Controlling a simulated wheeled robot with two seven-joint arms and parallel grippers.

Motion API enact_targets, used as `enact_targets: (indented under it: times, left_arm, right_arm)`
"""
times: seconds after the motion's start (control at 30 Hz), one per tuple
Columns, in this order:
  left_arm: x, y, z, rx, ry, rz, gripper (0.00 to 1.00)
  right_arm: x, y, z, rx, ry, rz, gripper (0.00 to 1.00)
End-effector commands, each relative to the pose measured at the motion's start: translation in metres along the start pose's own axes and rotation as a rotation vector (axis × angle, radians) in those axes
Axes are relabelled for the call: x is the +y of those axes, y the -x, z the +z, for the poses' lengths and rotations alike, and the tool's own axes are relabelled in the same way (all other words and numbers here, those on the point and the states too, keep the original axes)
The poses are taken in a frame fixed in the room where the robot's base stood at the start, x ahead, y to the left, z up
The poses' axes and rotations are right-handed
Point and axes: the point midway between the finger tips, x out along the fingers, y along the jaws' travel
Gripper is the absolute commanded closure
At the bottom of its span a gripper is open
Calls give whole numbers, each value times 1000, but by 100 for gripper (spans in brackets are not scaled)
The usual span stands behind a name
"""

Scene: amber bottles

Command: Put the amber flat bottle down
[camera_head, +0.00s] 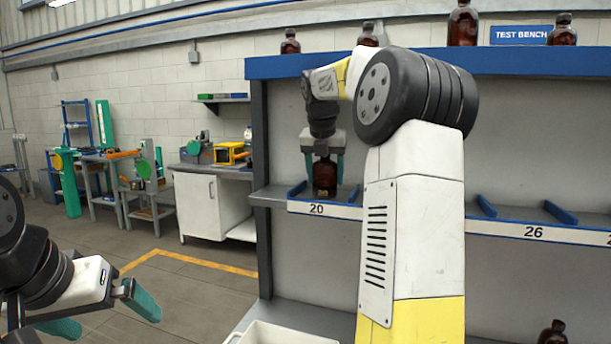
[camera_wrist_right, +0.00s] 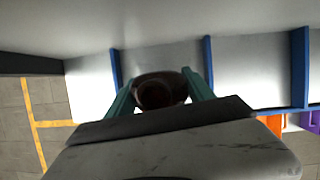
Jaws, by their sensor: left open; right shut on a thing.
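The amber bottle (camera_head: 325,178) is upright at the shelf slot marked 20, between blue dividers. My right gripper (camera_head: 323,160) comes down from above with its teal fingers on both sides of the bottle, shut on it. In the right wrist view the dark top of the bottle (camera_wrist_right: 155,93) sits between the fingers. Whether the bottle's base touches the shelf (camera_head: 272,196) is hard to tell. My left gripper (camera_head: 100,314) is open and empty at the lower left, away from the shelf.
Several amber bottles, one of them tall (camera_head: 462,25), stand on the top shelf (camera_head: 500,60). The slot marked 26 (camera_head: 527,213) is empty. A pale bin (camera_head: 285,334) and another dark bottle (camera_head: 552,333) are low in front. A white cabinet (camera_head: 200,206) stands to the left.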

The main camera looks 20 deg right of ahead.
Motion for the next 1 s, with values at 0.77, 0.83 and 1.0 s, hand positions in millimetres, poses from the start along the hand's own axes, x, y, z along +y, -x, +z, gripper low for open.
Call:
enact_targets:
  times: [0.77,0.83,1.0]
  left_arm:
    - [0,0,0,0,0,0,0]
    - [0,0,0,0,0,0,0]
    - [0,0,0,0,0,0,0]
  right_arm:
    - [1,17,0,-2,0,1,17]
    - [0,29,0,-3,-1,2,17]
    - [1,56,-6,-1,2,2,17]
